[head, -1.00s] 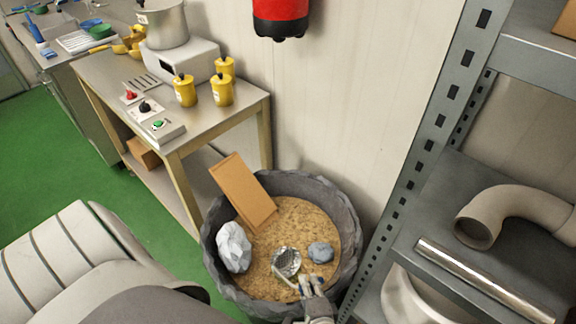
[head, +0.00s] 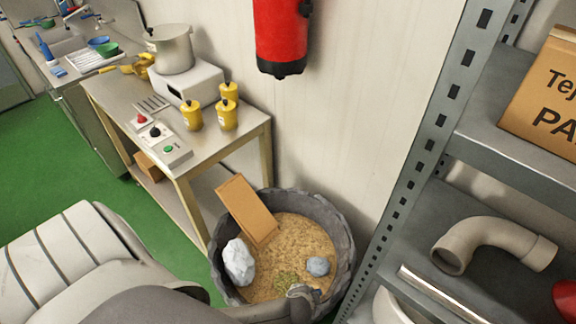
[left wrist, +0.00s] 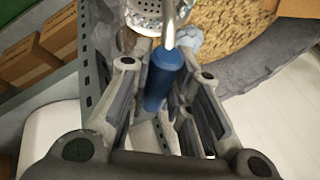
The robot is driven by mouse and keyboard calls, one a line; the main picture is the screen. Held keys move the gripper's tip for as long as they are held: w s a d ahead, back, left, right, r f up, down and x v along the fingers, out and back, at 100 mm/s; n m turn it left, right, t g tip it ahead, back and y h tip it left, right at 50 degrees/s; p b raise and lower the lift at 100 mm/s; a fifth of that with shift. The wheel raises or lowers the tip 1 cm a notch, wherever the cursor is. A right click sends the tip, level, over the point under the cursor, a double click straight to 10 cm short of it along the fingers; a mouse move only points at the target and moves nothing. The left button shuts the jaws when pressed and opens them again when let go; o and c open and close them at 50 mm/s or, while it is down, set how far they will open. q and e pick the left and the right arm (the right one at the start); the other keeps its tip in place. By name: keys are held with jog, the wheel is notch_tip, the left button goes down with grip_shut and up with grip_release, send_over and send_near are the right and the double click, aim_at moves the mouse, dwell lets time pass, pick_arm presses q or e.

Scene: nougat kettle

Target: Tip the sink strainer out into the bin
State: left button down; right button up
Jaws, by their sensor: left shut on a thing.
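The sink strainer shows in the left wrist view as a perforated metal bowl (left wrist: 143,14) on a metal stem with a blue handle (left wrist: 163,78). My left gripper (left wrist: 165,100) is shut on the blue handle. In the head view this gripper (head: 300,291) is over the front of the bin, and I cannot make out the strainer bowl there. The bin (head: 344,225) is a dark round tub filled with tan, grainy matter. A small olive-green patch (head: 286,279) lies on that matter beside the gripper. My right gripper is not in view.
In the bin are a cardboard piece (head: 246,208), a white crumpled lump (head: 238,262) and a grey-blue lump (head: 318,266). A metal shelf (head: 415,215) stands close on the right, a worktable (head: 215,153) behind left. A red extinguisher (head: 281,35) hangs above.

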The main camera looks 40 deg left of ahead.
pick_arm(q)
jog(key=shift+r+h, duration=0.1)
jog(key=shift+h, duration=0.2)
jog(key=shift+d+r+n+g+h, duration=0.1)
jog(key=shift+r+n+g+h, duration=0.15)
jog(key=shift+h, duration=0.5)
jog(key=shift+d+r+n+g+h, duration=0.15)
jog(key=shift+r+h, duration=0.15)
jog(key=shift+h, duration=0.45)
jog(key=shift+w, duration=0.1)
jog(key=shift+r, duration=0.15)
